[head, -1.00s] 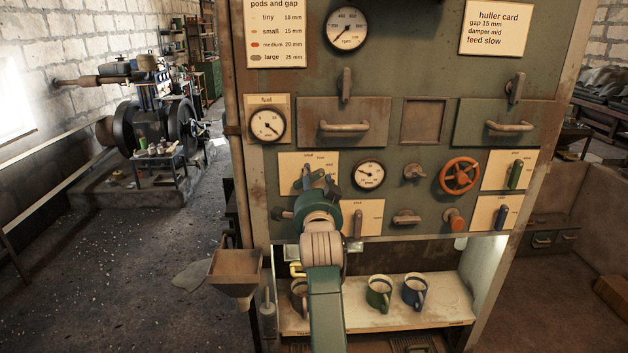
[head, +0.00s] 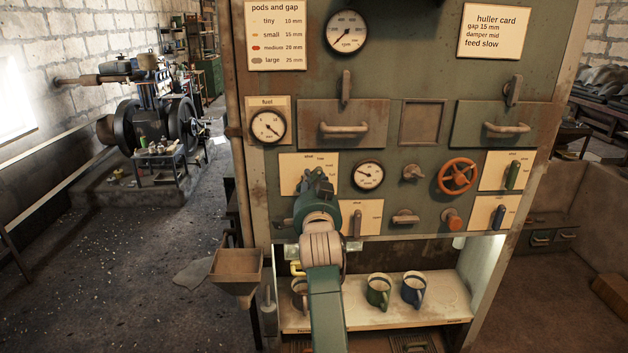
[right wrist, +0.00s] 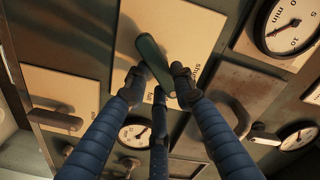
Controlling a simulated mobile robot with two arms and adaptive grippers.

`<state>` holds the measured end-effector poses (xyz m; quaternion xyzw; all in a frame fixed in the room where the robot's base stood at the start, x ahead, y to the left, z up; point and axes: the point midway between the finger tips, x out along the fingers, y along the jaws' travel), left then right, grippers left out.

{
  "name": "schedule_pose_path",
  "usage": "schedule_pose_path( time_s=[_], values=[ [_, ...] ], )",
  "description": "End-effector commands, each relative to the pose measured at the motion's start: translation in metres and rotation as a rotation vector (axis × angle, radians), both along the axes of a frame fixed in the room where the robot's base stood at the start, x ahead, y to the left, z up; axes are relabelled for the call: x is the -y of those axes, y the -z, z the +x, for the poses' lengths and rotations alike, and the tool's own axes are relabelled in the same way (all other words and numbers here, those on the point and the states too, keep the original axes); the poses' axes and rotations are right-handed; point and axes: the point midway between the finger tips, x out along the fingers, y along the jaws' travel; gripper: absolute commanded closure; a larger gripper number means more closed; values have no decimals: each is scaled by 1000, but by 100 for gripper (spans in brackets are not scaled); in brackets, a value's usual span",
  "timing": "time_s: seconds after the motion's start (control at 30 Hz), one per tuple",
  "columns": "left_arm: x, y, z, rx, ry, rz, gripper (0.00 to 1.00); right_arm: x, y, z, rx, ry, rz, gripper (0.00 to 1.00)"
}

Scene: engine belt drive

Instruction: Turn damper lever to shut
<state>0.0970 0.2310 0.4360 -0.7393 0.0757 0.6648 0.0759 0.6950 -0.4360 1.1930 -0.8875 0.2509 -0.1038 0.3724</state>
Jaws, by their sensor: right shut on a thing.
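The damper lever is a dark green handle (right wrist: 154,62) on a cream plate (right wrist: 185,20) in the right wrist view; the printed word "shut" shows beside it. In the head view the same plate (head: 325,160) is at the left of the panel, and my arm hides much of the lever. My right gripper (right wrist: 159,76) is shut on the lever, with a dark fingertip on each side of its end and a third finger below. In the head view my right gripper (head: 313,182) is in front of the plate. My left gripper is not in view.
Close by are a round gauge (head: 368,175), a grey knob (head: 412,173), an orange handwheel (head: 457,175) and another lever plate (head: 372,210). A drawer handle (head: 343,128) sticks out above. Mugs (head: 379,290) stand on the shelf below. A hopper (head: 236,267) is at the lower left.

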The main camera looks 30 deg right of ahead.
Motion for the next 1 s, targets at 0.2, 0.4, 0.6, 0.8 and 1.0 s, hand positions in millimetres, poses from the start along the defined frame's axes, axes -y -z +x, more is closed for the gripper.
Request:
schedule_pose_path(
  time_s=[0.2, 0.4, 0.6, 0.8, 1.0],
  values=[
    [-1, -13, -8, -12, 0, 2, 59, 0, -14, 1, -92, 2, -183, 100],
    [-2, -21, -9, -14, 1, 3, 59, 0, -17, 1, -189, 4, -344, 100],
    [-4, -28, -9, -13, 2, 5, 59, -2, -19, 2, -275, 5, -487, 100],
    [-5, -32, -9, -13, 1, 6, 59, -3, -20, 3, -342, 8, -597, 100],
    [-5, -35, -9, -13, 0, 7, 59, -3, -20, 3, -383, 8, -666, 100]
  ],
)
